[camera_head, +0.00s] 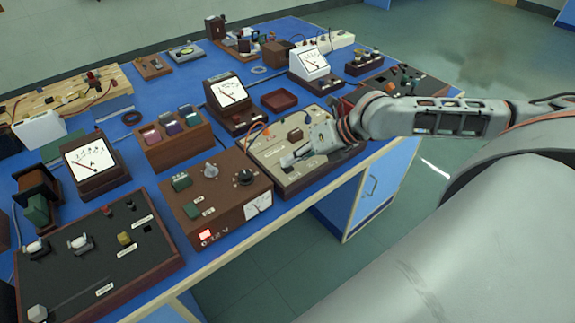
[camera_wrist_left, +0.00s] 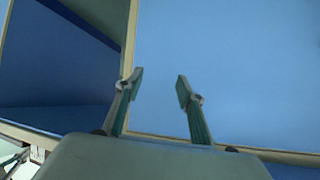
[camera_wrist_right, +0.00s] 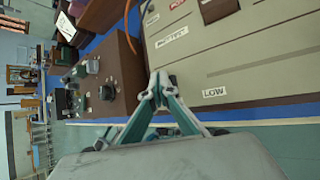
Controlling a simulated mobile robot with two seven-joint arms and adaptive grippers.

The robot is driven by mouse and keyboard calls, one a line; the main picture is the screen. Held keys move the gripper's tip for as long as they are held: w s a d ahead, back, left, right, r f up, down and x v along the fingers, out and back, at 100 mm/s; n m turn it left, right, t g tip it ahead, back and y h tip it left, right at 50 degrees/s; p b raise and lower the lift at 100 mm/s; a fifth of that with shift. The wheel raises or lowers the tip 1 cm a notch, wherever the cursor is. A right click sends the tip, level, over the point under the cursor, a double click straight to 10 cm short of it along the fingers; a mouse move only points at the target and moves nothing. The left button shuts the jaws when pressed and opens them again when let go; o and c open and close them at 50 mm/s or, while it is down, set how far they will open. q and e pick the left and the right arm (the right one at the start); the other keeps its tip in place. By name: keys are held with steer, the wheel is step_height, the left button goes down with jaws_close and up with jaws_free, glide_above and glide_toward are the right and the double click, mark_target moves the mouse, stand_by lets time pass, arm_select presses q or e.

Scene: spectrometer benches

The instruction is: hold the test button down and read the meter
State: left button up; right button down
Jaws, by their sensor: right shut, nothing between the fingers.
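A cream control panel (camera_head: 275,175) in a dark wooden frame lies near the bench's front edge. My right gripper (camera_head: 287,161) is shut and empty, its tips low over or on this panel. In the right wrist view, the closed fingertips (camera_wrist_right: 160,82) are beside a small dark part, left of the "LOW" label (camera_wrist_right: 214,92). I cannot tell whether that part is the test button, or whether it is pressed. A brown-cased meter (camera_head: 230,92) stands behind the panel; its reading is too small to tell. My left gripper (camera_wrist_left: 158,88) is open and empty before blue cabinet surfaces.
A brown power box (camera_head: 225,195) with a red lit display is left of the panel. A white meter (camera_head: 311,65) and a meter marked A (camera_head: 91,158) stand on the crowded blue bench. A black switchboard (camera_head: 95,255) is at front left.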

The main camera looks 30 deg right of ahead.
mark_target(291, 168)
stand_by(0.7)
steer(key=shift+r+p, duration=0.9)
steer(key=shift+p, duration=0.15)
step_height(291, 168, up, 5)
steer(key=p, duration=0.5)
steer(key=shift+p, duration=0.4)
steer(key=shift+s+d, duration=0.1)
